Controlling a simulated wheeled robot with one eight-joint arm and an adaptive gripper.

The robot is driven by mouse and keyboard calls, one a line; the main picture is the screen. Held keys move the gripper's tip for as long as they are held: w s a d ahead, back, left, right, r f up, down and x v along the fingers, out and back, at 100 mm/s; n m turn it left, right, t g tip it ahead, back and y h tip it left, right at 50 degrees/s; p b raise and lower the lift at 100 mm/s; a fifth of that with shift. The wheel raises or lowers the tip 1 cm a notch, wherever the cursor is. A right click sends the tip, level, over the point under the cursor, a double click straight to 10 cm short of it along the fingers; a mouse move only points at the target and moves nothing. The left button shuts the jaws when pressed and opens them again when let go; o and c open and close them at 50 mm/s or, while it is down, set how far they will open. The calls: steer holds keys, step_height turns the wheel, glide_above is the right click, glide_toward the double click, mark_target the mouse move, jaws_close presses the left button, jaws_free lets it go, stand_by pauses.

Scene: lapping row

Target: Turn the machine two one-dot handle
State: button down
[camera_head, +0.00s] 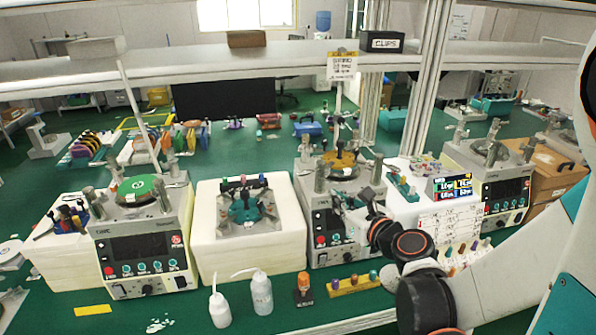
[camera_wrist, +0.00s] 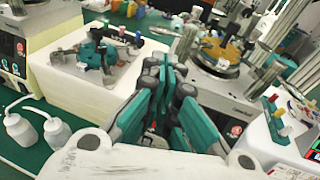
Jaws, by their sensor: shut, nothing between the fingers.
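Three lapping machines stand along the bench: one at the left with a green plate (camera_head: 137,188), a middle one with an amber plate (camera_head: 342,165), and one at the right (camera_head: 495,175). I take the middle one as machine two; its body (camera_head: 320,225) is partly hidden by my arm. Its plate also shows in the wrist view (camera_wrist: 218,55). My gripper (camera_head: 358,198) is in front of this machine's right side. In the wrist view, its teal fingers (camera_wrist: 176,88) are shut and empty, covering part of the machine's front. I cannot make out any one-dot handle.
A white foam block (camera_head: 280,250) with a teal fixture (camera_head: 244,210) stands left of the middle machine. Two white bottles (camera_head: 262,292) are in front of it. A small display (camera_head: 453,188) stands to the right. A shelf (camera_head: 200,65) runs overhead.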

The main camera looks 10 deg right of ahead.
steer(key=b, duration=0.3)
glide_toward(314, 171)
steer(key=w+a+f, duration=0.3)
steer(key=w+a, duration=0.1)
steer(key=w, duration=0.1)
steer(key=shift+w+a+r, duration=0.1)
steer(key=shift+r, duration=0.1)
steer(key=shift+w+a+b, duration=0.3)
steer(key=shift+w+a, duration=0.3)
steer(key=shift+w, duration=0.05)
